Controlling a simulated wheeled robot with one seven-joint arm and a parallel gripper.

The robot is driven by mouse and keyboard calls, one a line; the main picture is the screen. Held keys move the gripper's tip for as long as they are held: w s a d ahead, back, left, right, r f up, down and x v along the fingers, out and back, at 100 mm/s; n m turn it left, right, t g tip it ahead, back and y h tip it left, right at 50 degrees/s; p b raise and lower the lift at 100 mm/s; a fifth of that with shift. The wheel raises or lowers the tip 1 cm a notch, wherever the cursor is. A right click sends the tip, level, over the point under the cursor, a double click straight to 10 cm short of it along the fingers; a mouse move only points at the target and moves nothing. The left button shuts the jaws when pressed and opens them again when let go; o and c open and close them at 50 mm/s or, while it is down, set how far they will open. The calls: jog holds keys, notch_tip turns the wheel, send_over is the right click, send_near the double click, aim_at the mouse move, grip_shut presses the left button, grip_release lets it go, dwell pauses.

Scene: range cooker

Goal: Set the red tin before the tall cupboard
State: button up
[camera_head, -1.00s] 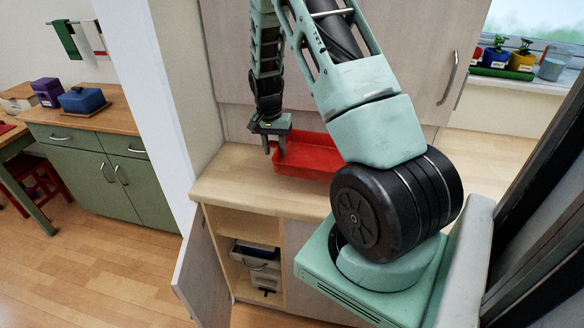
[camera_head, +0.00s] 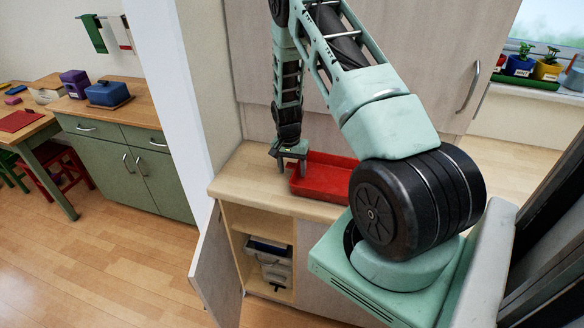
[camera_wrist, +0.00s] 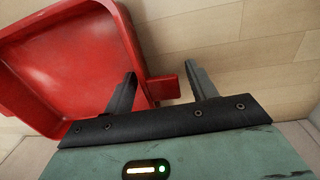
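The red tin (camera_head: 335,178) is a shallow rectangular tray lying on the wooden worktop (camera_head: 240,180). My gripper (camera_head: 291,172) points down at its left end. In the wrist view the tin (camera_wrist: 60,60) fills the upper left. My gripper's two fingers (camera_wrist: 163,88) are apart, with the tin's small red end tab (camera_wrist: 164,88) in the gap between them. The left finger overlaps the tin's rim and the right finger is outside over the worktop. A tall pale wood door (camera_head: 420,60) with a metal handle rises behind the worktop; my arm hides part of it.
An open lower cupboard door (camera_head: 216,270) swings out at the front left, with dark containers (camera_head: 272,262) inside. The worktop left of the tin is clear. A green cabinet (camera_head: 130,165) stands farther left. Flower pots (camera_head: 520,65) stand on the windowsill at right.

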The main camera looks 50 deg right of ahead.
notch_tip(320, 180, up, 12)
jog(key=b, duration=0.3)
jog(key=a+r+n, duration=0.3)
jog(key=a, duration=0.7)
jog(key=s+a+r+n+y, duration=0.1)
jog(key=a+r+n, duration=0.2)
jog(key=a, duration=0.6)
jog(key=a+r+n, duration=0.3)
jog(key=a, duration=0.7)
jog(key=s+a+r+n, duration=0.1)
jog(key=s+a+n, duration=0.5)
jog(key=s, duration=0.5)
jog(key=s+a+r+n, duration=0.2)
jog(key=s+a+n, duration=0.4)
jog(key=s+a, duration=0.3)
jog(key=shift+s+r+t, duration=0.15)
jog(key=shift+s+t, duration=0.25)
jog(key=shift+s, duration=0.6)
jog(key=shift+a, duration=0.1)
